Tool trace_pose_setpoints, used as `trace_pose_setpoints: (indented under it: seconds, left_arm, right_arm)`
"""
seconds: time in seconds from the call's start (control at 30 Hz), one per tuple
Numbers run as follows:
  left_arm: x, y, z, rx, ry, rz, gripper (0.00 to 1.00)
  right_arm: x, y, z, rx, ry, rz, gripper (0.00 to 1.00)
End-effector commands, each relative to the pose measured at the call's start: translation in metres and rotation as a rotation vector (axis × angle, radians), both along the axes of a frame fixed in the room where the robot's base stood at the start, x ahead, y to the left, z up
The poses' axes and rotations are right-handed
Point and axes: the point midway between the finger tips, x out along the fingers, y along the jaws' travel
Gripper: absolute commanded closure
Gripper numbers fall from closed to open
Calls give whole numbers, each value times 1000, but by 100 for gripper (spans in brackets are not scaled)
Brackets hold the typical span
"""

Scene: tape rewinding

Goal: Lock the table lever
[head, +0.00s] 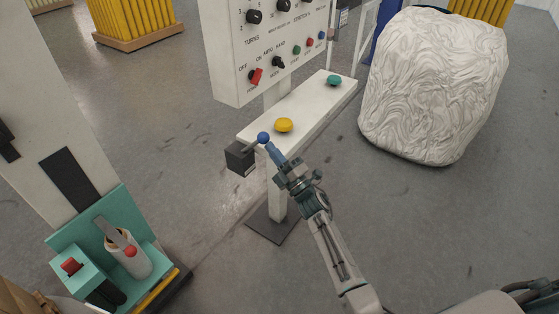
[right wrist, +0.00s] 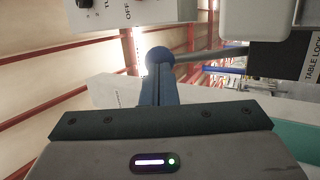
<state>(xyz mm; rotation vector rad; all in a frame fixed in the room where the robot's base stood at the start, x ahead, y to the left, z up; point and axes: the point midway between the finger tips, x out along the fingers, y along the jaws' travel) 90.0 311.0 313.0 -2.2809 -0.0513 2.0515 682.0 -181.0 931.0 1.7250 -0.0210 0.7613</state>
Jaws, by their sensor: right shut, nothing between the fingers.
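The table lever is a thin grey rod with a blue ball knob (head: 263,138). It comes out of a black box (head: 240,157) on the near end of the white control stand. In the right wrist view the blue knob (right wrist: 158,54) is straight ahead of the fingertips, with the rod running right to the black box (right wrist: 284,64), whose label reads "TABLE LOCK". My right gripper (head: 270,148) is shut and empty, its blue fingertips (right wrist: 160,78) right at the knob. I cannot tell whether they touch it. My left gripper is not in view.
The white shelf (head: 310,108) carries a yellow button (head: 284,125) and a green button (head: 334,81). A control panel (head: 280,45) rises behind it. A white wrapped bale (head: 435,85) stands right. A teal machine (head: 100,250) is at lower left. Grey floor lies open between.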

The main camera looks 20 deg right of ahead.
Motion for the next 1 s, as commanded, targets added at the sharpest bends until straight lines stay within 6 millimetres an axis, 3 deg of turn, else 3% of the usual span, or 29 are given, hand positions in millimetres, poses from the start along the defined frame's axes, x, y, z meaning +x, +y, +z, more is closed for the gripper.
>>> trace_pose_setpoints:
  seconds: [0.03,0.6,1.0]
  left_arm:
    - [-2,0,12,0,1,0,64]
    - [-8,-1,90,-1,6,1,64]
    - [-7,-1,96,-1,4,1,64]
  right_arm:
    - [1,1,9,-9,12,0,100]
    - [28,22,47,-138,180,1,100]
    - [63,49,68,-138,177,0,100]
